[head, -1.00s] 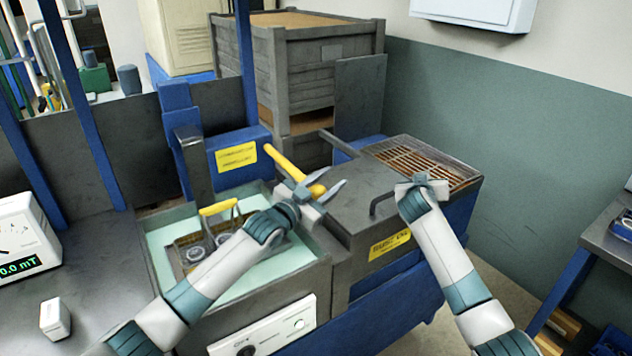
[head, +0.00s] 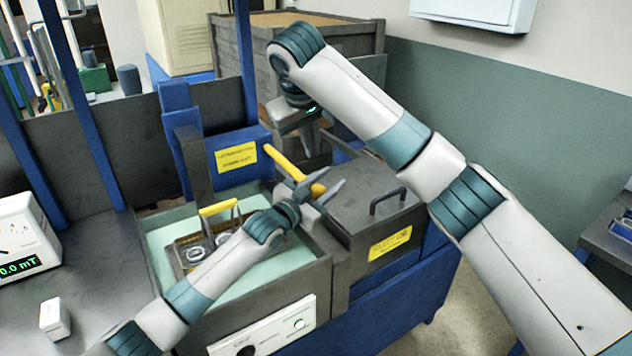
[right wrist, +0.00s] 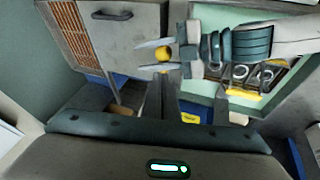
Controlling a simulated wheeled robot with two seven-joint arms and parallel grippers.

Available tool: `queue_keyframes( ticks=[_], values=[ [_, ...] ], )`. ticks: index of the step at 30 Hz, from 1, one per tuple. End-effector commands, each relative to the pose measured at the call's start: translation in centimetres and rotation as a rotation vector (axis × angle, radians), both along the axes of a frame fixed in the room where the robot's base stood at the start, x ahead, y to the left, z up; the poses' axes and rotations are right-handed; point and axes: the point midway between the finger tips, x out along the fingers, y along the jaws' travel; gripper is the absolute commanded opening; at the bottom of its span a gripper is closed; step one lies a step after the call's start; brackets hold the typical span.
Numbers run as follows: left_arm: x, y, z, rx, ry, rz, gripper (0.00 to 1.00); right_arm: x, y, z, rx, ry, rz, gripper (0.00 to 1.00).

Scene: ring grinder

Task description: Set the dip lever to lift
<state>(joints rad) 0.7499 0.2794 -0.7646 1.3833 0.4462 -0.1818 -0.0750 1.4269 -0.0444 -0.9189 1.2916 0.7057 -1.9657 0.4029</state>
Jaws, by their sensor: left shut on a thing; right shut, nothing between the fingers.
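The yellow dip lever (head: 284,167) slopes down to the right from the blue housing (head: 232,152) behind the tank. My left gripper (head: 322,190) is at the lever's lower right end, its fingers either side of it, shut on it. In the right wrist view the lever's round yellow end (right wrist: 162,53) shows between the left gripper's fingers. My right gripper (head: 312,148) is shut and empty, raised behind and above the lever, apart from it. The tank (head: 282,270) holds pale green liquid and a basket of rings with a yellow handle (head: 218,207).
A grey box lid with a dark handle (head: 388,201) stands right of the tank. My right arm crosses above it and hides the rusty grate in the head view; the grate (right wrist: 84,38) shows in the right wrist view. A meter (head: 22,240) and small white block (head: 55,318) are at left.

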Motion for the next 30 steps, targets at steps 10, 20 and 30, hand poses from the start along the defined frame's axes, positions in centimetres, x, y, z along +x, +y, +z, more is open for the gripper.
queue_keyframes(
  ticks=[10, 20, 30],
  values=[
    [0.3, 0.6, 0.1, 0.004, -0.003, 0.01, 0.0, -1.6, 0.4, 0.8, -0.041, 0.038, 0.03, 0.0],
    [0.3, 0.6, 0.1, 0.005, -0.002, 0.009, 0.0, -1.3, 0.4, 0.3, -0.039, 0.037, 0.029, 0.0],
    [0.3, 0.6, 0.0, 0.005, -0.002, 0.009, 0.0, 0.2, 0.0, -3.1, -0.039, 0.039, 0.027, 0.0]
  ],
)
